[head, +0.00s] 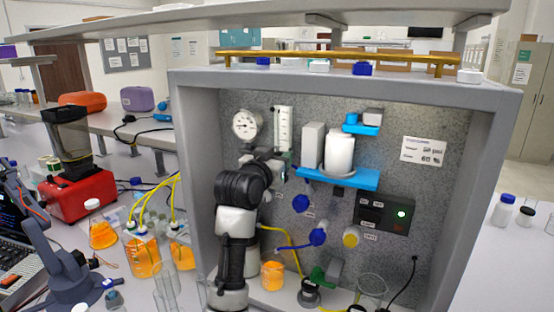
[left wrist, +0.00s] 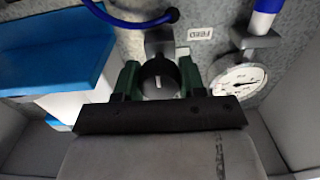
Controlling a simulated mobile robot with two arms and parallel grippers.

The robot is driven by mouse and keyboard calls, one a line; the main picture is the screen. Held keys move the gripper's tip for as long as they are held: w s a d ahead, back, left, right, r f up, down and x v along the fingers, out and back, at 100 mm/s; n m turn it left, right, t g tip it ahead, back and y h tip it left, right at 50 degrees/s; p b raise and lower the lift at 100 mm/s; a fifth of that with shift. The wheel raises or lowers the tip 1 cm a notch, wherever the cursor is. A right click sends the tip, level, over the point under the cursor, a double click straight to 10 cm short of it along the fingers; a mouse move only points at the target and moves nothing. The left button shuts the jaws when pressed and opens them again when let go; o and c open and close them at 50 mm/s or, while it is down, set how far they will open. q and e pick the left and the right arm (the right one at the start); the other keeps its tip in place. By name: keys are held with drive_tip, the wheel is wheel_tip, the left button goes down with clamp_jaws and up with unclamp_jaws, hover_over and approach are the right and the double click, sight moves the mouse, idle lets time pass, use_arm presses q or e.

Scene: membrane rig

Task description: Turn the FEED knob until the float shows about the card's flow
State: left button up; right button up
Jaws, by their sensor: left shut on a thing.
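The FEED knob (left wrist: 160,80) is dark and round with a pale pointer mark, in the left wrist view. The FEED label (left wrist: 200,33) sits beside it, upside down. My left gripper (left wrist: 158,82) has its green fingers on both sides of the knob and is shut on it. In the head view my left gripper (head: 278,166) is at the back panel, hiding the knob. The clear flow tube (head: 284,128) stands just above; its float is too small to read. The white card (head: 424,151) is on the panel at right; its figures are blurred. My right gripper is not in view.
A round gauge (head: 246,125) is left of the flow tube. A blue shelf (head: 345,179) with white canisters juts out to the right of my gripper. Blue knobs, a yellow knob (head: 351,237) and a dark control box (head: 384,213) are lower right. Grey frame walls enclose the rig.

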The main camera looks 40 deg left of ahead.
use_arm(q)
drive_tip(key=shift+m, duration=0.3)
drive_tip(key=m, duration=0.2)
drive_tip(key=shift+m+p, duration=0.35)
drive_tip(key=shift+m, duration=0.05)
drive_tip(key=m+p, duration=0.1)
drive_tip(key=m, duration=0.2)
drive_tip(key=shift+m, duration=0.4)
drive_tip(key=m+p, duration=0.1)
drive_tip(key=m, duration=0.3)
drive_tip(key=shift+d, duration=0.1)
drive_tip(key=shift+f+m+p, duration=0.15)
drive_tip(key=shift+m+p, duration=0.35)
drive_tip(key=shift+m, duration=0.9)
drive_tip(key=o, duration=0.9)
drive_tip(key=shift+d, duration=0.1)
